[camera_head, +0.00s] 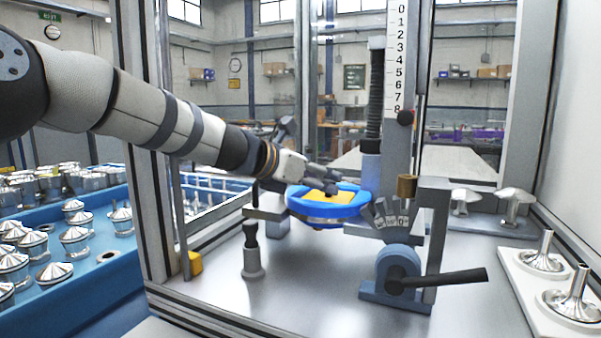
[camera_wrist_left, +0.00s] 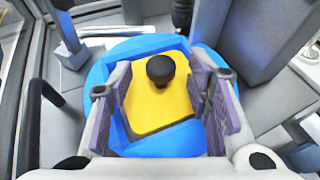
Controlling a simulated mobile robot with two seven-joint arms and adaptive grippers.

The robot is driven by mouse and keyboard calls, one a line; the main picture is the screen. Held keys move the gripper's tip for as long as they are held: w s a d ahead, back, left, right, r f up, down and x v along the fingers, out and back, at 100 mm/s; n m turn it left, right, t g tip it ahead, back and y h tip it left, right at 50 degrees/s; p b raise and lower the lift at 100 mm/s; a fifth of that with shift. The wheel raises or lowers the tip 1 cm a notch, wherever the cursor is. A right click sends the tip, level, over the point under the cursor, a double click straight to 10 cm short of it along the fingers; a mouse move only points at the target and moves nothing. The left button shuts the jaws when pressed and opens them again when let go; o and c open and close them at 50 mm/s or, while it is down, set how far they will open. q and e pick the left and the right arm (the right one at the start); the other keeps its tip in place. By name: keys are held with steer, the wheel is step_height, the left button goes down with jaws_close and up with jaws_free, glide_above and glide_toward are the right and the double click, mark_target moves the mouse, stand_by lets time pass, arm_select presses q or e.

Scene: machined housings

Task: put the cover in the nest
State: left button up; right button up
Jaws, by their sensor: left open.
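A round blue holder (camera_head: 350,209) with a yellow piece (camera_head: 322,197) inside it sits on the fixture; I take the holder as the nest and the yellow piece as the cover, though the frames do not settle this. In the left wrist view the blue holder (camera_wrist_left: 98,75) surrounds the yellow piece (camera_wrist_left: 150,108), and a black knob (camera_wrist_left: 160,69) shows over the yellow. My left gripper (camera_head: 331,184) is over the holder. Its purple-padded fingers (camera_wrist_left: 162,85) stand apart on either side of the knob, with no grip on it visible. My right gripper is not in view.
A grey column with a number scale (camera_head: 397,60) rises behind the holder. A black-handled lever (camera_head: 437,281) stands in front on the right. Metal parts with stems (camera_head: 546,255) stand on a white plate at right. A blue tray (camera_head: 95,262) with several housings is at left.

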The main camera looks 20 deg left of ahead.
arm_select(q)
steer(key=p+v, duration=0.2)
steer(key=v, duration=0.8)
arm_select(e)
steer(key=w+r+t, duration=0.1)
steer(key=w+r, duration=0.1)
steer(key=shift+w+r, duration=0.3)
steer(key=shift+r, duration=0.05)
arm_select(q)
steer(key=shift+f, duration=0.1)
